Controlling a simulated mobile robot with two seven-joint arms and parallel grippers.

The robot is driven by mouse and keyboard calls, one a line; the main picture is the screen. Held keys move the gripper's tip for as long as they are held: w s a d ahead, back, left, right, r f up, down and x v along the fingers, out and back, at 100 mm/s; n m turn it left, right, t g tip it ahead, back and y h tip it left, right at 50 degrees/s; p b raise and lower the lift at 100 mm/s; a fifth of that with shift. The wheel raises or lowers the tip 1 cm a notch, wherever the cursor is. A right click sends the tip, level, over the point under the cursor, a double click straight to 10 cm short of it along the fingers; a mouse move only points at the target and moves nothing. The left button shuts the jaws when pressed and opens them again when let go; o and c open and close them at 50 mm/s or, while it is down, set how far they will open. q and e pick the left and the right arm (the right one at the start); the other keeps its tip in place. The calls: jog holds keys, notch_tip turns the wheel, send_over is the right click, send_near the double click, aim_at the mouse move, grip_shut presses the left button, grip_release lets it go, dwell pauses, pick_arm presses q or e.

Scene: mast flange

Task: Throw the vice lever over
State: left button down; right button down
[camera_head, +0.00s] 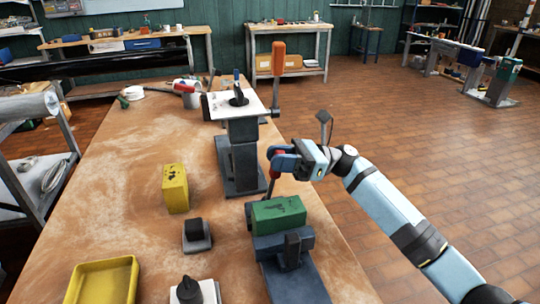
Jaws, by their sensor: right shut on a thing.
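The near vice (294,252) is a dark blue-grey clamp at the table's right edge, with a green block (279,214) in its top. A red lever (271,184) stands upright at the far side of the green block. My blue right gripper (275,160) is shut around the top of this red lever; its fingers partly hide the lever's upper end. Behind it, a taller grey post (243,160) carries a white plate (238,105), with an orange-handled lever (278,60) upright at its right side. My left gripper is not in view.
A yellow block (175,188), a small dark block on a grey base (196,235), a yellow tray (104,283) and a black knob on a white base (191,290) stand on the brown table (125,180). Open tiled floor lies right.

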pick_arm(q)
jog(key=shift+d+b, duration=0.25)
jog(key=shift+b, duration=0.75)
pick_arm(e)
jog(key=shift+w+d+f+g+y, duration=0.15)
jog(key=shift+d+f+y, duration=0.2)
jog(key=shift+d+y, duration=0.4)
jog(key=shift+w+d+f+g+y, duration=0.1)
jog(key=shift+d+f+y, duration=0.25)
jog(key=shift+d+y, duration=0.35)
jog(key=shift+w+d+f+g+y, duration=0.15)
jog(key=shift+d+f+y, duration=0.2)
jog(key=shift+d+y, duration=0.4)
